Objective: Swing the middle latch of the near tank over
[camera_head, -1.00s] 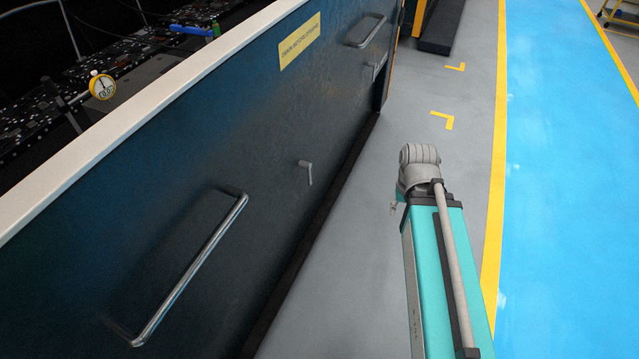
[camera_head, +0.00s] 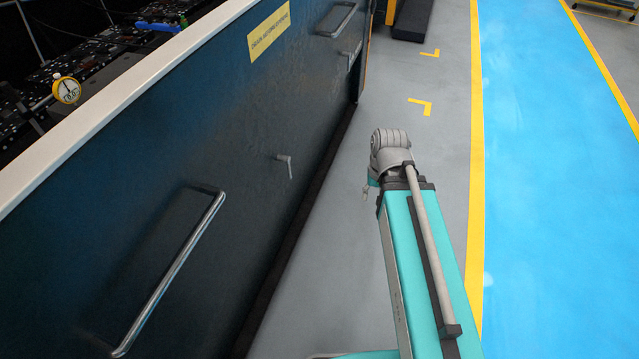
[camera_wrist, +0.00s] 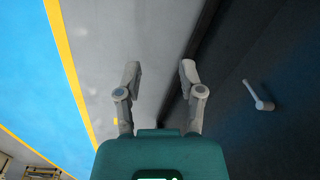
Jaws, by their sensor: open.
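The near tank (camera_head: 130,190) is a dark blue-black wall with a pale rim, filling the left of the head view. A small grey latch (camera_head: 285,163) sits on its side between two long metal handles, its lever hanging down. The latch also shows in the wrist view (camera_wrist: 258,96), right of the fingers and apart from them. My gripper (camera_wrist: 160,72) is open and empty in the wrist view, its two grey fingers spread over the grey floor and the tank's dark base edge. In the head view my teal arm hides most of the gripper.
A long handle (camera_head: 170,270) stands out from the tank's near side, another (camera_head: 337,20) at the far end. A second small latch (camera_head: 354,56) is near it. Grey floor (camera_head: 400,130) lies clear to the right, then a yellow line and blue lane (camera_head: 545,180).

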